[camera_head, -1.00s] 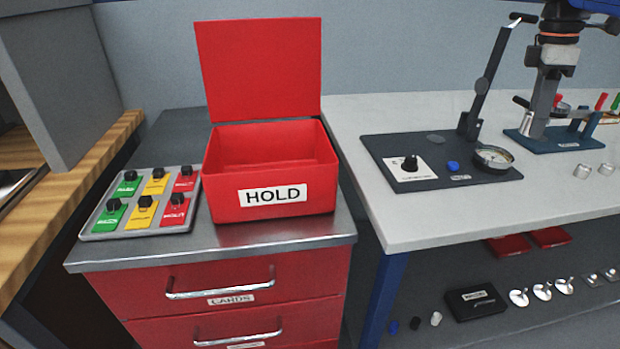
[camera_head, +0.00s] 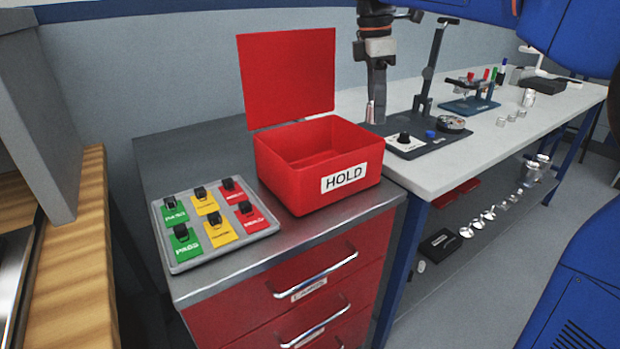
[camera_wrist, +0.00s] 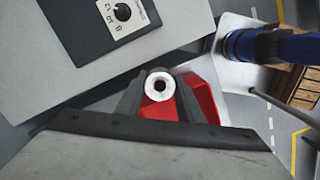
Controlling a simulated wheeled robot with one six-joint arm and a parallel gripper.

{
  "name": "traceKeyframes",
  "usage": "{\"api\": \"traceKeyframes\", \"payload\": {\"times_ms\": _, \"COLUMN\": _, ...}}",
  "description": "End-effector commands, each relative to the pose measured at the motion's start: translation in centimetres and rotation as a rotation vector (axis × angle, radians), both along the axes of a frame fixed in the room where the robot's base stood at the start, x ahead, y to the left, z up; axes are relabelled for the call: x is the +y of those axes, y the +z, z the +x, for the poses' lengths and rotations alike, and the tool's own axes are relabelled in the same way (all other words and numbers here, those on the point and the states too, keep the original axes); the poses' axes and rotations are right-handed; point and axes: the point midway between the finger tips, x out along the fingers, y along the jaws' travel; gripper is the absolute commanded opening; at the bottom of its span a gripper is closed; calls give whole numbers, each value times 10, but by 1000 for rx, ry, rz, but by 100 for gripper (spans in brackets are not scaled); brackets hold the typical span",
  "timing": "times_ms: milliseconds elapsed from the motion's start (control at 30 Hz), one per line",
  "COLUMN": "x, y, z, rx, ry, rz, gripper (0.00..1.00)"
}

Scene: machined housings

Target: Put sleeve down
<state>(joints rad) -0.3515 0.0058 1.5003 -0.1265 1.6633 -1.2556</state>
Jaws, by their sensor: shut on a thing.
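The sleeve shows in the wrist view as a pale round ring (camera_wrist: 159,86) with a dark bore, seen end-on. My gripper (camera_wrist: 158,92) is shut on it, with a dark finger on each side. In the head view my gripper (camera_head: 375,112) points down beside the right side of the open red HOLD box (camera_head: 344,180), near the dark gauge plate. The sleeve is hard to make out there. In the wrist view the red box (camera_wrist: 200,98) lies below and behind the sleeve. I cannot tell the height between them.
A panel of green, yellow and red switches (camera_head: 213,224) lies left of the box. The dark gauge plate (camera_head: 437,142) and a blue-based fixture (camera_head: 470,106) stand on the bench (camera_head: 440,178). The box's raised lid (camera_head: 288,78) stands at its back. Bare cabinet top (camera_head: 190,152) shows behind the panel.

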Motion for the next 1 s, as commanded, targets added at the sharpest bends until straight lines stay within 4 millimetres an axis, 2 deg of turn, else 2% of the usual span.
{"api": "traceKeyframes", "payload": {"times_ms": 33, "x": 13, "y": 2, "z": -6, "rx": -3, "ry": 27, "rz": 0, "gripper": 2}}
{"api": "traceKeyframes", "payload": {"times_ms": 300, "x": 73, "y": 1, "z": -34, "rx": 4, "ry": 130, "rz": 2, "gripper": 2}}
{"api": "traceKeyframes", "payload": {"times_ms": 500, "x": 110, "y": -1, "z": -56, "rx": 11, "ry": 191, "rz": 5, "gripper": 2}}
{"api": "traceKeyframes", "payload": {"times_ms": 700, "x": 125, "y": -7, "z": -67, "rx": 15, "ry": 217, "rz": 6, "gripper": 2}}
{"api": "traceKeyframes", "payload": {"times_ms": 1000, "x": 125, "y": -51, "z": -67, "rx": 16, "ry": 217, "rz": 5, "gripper": 2}}
